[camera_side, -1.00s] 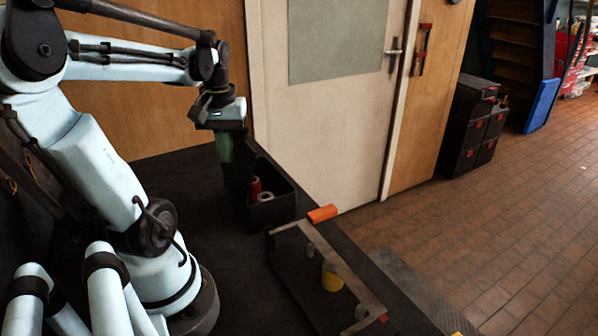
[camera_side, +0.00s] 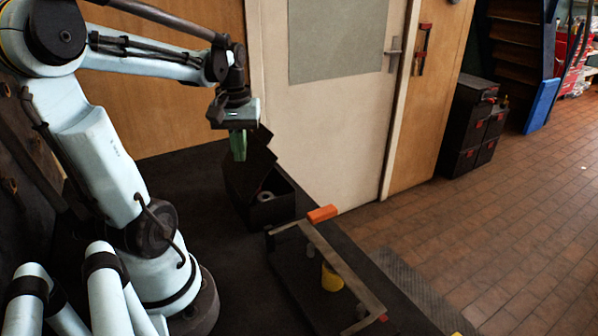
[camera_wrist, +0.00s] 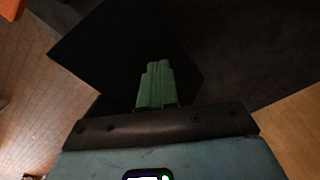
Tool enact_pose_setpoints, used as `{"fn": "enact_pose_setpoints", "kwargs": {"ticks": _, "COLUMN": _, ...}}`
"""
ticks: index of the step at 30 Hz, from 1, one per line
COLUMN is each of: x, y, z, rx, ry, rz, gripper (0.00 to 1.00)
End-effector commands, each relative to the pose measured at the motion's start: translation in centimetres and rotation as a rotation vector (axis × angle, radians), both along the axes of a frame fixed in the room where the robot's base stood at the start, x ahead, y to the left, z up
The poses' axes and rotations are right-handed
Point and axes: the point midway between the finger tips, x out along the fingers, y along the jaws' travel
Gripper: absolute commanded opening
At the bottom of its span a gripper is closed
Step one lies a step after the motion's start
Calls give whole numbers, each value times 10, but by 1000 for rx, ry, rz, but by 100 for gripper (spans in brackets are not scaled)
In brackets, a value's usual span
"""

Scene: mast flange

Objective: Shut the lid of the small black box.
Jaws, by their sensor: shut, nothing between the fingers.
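The small black box (camera_side: 272,211) stands at the back of the dark bench in the side view. Its black lid (camera_side: 259,160) is raised and tilted partly over the opening. A pale roll (camera_side: 265,197) shows inside, under the lid. My gripper (camera_side: 238,158) has green fingers, shut and empty, pointing down at the lid's upper left part. It seems to be against the lid or very close; contact is not clear. In the wrist view the fingers (camera_wrist: 158,65) lie in front of a dark flat panel (camera_wrist: 115,50), which looks like the lid.
An orange block (camera_side: 321,213) lies at the bench's right edge, close to the box. A framed tray (camera_side: 352,281) with a yellow cylinder (camera_side: 331,277) stands in front of it. A door (camera_side: 330,130) and wooden panels are behind. Bench left of the box is clear.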

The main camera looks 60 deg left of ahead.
Motion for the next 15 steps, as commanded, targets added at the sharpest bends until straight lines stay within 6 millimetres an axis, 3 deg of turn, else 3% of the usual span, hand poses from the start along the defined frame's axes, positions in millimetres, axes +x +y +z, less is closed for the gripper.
{"fn": "enact_pose_setpoints", "kwargs": {"ticks": 15, "x": 12, "y": 0, "z": -8, "rx": 0, "ry": 0, "rz": 0, "gripper": 0}}
